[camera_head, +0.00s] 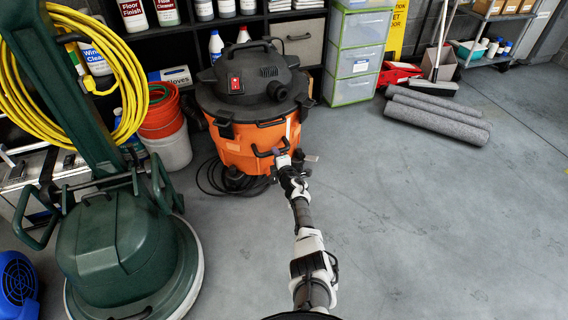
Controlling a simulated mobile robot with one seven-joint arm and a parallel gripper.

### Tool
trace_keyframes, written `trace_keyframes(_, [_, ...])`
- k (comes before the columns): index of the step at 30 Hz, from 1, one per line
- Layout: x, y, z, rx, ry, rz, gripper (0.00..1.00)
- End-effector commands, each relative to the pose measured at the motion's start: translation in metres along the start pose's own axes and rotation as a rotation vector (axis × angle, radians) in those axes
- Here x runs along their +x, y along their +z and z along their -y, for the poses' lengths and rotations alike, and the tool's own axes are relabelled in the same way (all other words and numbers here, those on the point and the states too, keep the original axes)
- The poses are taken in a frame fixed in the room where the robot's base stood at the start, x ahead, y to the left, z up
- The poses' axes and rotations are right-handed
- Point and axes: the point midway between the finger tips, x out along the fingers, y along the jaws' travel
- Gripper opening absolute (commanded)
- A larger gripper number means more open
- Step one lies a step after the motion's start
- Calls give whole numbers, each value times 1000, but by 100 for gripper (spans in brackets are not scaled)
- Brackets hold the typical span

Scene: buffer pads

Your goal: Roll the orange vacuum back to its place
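The orange vacuum (236,147) stands upright on the grey floor in front of the black shelving. It has an orange drum, a black lid with a red switch, and a dark handle on its front. My arm reaches forward from the bottom of the view. My gripper (279,155) is at the front right of the drum, beside the front handle. The fingers are small and overlap the drum in the picture, so whether they grip the handle is unclear. A black cord lies coiled on the floor at the vacuum's lower left.
A green floor machine (125,248) with a yellow cord stands at left. Stacked buckets (166,136) sit left of the vacuum. Green-framed drawers (354,60) stand behind right. Grey rolls (436,117) lie on the floor at right. The floor at front right is clear.

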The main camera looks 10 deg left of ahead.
Motion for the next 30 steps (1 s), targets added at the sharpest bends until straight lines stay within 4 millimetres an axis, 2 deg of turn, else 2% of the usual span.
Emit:
trace_keyframes(1, [-9,1,-7,3,-1,2,39])
trace_keyframes(18, [-83,0,-5,1,0,2,39])
trace_keyframes(24, [-93,0,-2,0,1,1,39])
trace_keyframes(30, [-95,0,0,0,1,1,39])
